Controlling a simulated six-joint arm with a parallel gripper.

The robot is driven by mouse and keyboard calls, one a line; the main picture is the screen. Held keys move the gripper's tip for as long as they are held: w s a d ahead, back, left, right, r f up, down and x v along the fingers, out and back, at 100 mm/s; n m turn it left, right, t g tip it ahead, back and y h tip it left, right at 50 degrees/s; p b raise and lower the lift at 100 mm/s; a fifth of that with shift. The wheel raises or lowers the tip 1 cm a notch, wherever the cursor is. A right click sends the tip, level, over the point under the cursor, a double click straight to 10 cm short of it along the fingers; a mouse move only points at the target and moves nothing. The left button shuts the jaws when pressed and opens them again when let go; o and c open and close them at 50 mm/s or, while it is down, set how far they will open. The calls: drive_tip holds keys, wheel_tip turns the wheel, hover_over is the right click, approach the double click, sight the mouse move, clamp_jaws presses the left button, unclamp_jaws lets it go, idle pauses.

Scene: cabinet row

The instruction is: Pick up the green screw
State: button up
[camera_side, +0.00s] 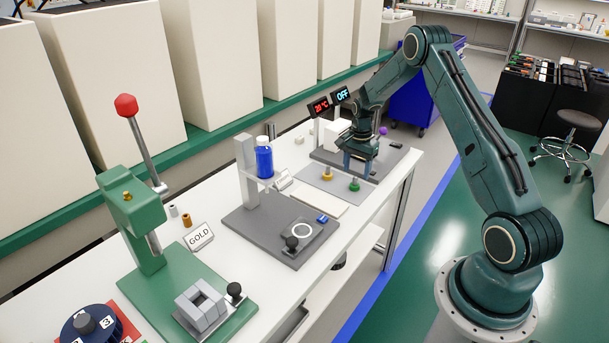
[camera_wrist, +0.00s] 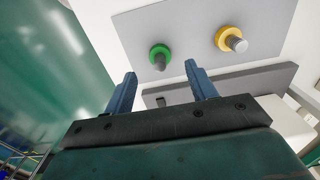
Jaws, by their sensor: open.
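The green screw (camera_side: 354,185) stands on a grey plate on the bench in the side view. In the wrist view the green screw (camera_wrist: 160,54) shows a round green flange and a grey tip, just beyond the gap between my fingers. A yellow screw (camera_side: 327,174) stands to its left on the same plate; it also shows in the wrist view (camera_wrist: 229,39). My gripper (camera_side: 361,170) is open and empty, with its fingers pointing down close above and behind the green screw. In the wrist view my gripper's two blue fingers (camera_wrist: 158,78) are spread apart.
The grey plate (camera_side: 312,179) has free room around both screws. A dark base with displays reading 20°C (camera_side: 319,107) and OFF (camera_side: 342,95) stands behind. A blue bottle (camera_side: 264,160) on a stand and a green press (camera_side: 135,215) are farther left.

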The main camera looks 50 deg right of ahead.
sight(356, 177)
drive_tip(key=shift+f, duration=2.25)
drive_tip(key=c, duration=1.1)
